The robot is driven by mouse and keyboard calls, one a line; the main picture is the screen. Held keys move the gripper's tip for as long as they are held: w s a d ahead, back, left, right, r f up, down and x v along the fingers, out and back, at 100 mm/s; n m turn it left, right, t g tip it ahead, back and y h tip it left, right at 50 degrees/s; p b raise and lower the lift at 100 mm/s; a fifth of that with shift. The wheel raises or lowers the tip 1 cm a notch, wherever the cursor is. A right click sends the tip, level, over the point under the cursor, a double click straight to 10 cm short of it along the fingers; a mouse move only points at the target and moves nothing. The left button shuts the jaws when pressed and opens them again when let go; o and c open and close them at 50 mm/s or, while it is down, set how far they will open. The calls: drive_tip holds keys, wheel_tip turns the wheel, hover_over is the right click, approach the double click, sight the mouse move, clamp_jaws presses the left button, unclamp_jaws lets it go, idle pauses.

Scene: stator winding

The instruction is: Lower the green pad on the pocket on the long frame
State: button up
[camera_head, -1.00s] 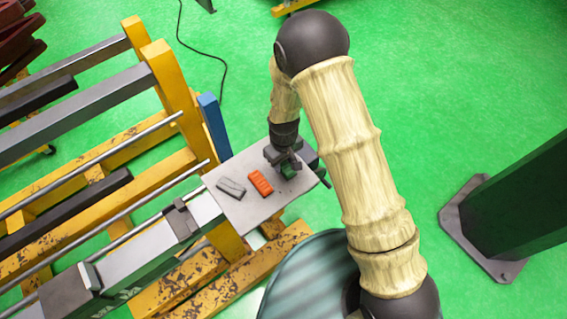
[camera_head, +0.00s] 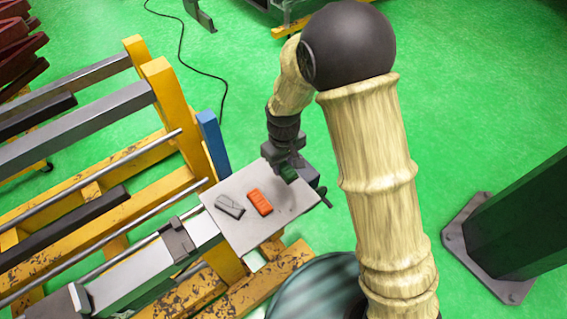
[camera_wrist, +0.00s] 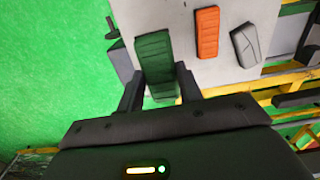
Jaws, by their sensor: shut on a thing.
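My gripper (camera_wrist: 158,88) is shut on the green pad (camera_wrist: 155,58), which has a ribbed face and sits between the two dark fingers. In the head view the gripper (camera_head: 287,165) is over the far right part of the light grey plate (camera_head: 250,232), and only a little of the green pad (camera_head: 288,174) shows. I cannot tell how far above the plate it is. I cannot clearly make out the pocket.
An orange pad (camera_head: 260,202) and a grey pad (camera_head: 230,207) lie on the plate, left of my gripper. A yellow rack (camera_head: 172,105) with grey bars and a blue post (camera_head: 213,140) stands at left. A dark green column (camera_head: 515,235) stands at right.

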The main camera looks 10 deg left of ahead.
drive_tip(key=w+d+f+m, duration=0.3)
drive_tip(key=d+f+m, duration=0.2)
drive_tip(key=d, duration=0.8)
drive_tip(key=w+d+f+m, duration=0.4)
drive_tip(key=d+f, duration=0.5)
drive_tip(key=d, duration=0.3)
drive_tip(key=shift+d+m, duration=0.4)
drive_tip(key=shift+m, duration=0.1)
drive_tip(key=shift+w, duration=0.1)
